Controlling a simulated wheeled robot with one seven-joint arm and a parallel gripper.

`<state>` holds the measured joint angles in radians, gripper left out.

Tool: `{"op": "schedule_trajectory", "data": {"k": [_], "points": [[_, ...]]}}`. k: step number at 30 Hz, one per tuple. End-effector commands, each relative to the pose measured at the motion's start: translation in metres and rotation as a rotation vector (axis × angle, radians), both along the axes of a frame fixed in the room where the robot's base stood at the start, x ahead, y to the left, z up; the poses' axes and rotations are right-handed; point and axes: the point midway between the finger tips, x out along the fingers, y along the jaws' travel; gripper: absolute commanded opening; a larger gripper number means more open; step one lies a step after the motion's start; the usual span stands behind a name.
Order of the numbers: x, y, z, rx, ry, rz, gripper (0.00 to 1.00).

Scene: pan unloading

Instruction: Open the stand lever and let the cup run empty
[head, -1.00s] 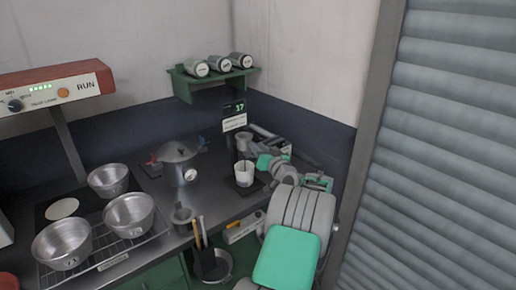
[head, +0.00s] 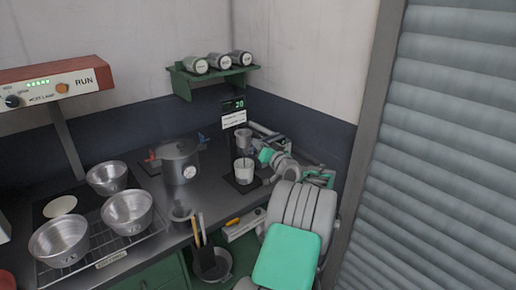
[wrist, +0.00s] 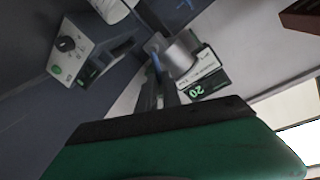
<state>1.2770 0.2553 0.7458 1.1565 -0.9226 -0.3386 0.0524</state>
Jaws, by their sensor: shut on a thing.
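The metal cup (head: 243,137) sits in the stand at the back right of the counter, above a white beaker (head: 244,173) on a dark flat base. The metal cup also shows in the wrist view (wrist: 180,52). My gripper (head: 262,151) is at the right of the metal cup, shut on the stand lever, which is mostly hidden. In the wrist view a narrow blue and grey part lies ahead of my gripper, beside the cup. The small display (head: 233,106) behind the stand reads 20. The cup's contents are not visible.
A lidded steel pot (head: 179,163) stands left of the beaker. Several steel bowls (head: 128,211) are at the left, some on a wire rack. A green shelf (head: 213,76) with jars hangs above. A utensil holder (head: 208,262) is in front. A ribbed shutter (head: 440,150) bounds the right.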

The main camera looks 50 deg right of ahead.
Motion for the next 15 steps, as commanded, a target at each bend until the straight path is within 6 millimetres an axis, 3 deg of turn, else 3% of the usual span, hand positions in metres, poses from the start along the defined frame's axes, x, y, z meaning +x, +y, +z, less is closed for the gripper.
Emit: {"op": "schedule_trajectory", "data": {"k": [8, 9, 15], "points": [[-0.0004, -0.0008, -0.0011, 0.024, -0.003, -0.001, 0.0], [-0.0004, -0.0008, -0.0011, 0.024, -0.003, -0.001, 0.1], [-0.0004, -0.0007, -0.0008, 0.022, -0.004, 0.0, 0.26]]}}
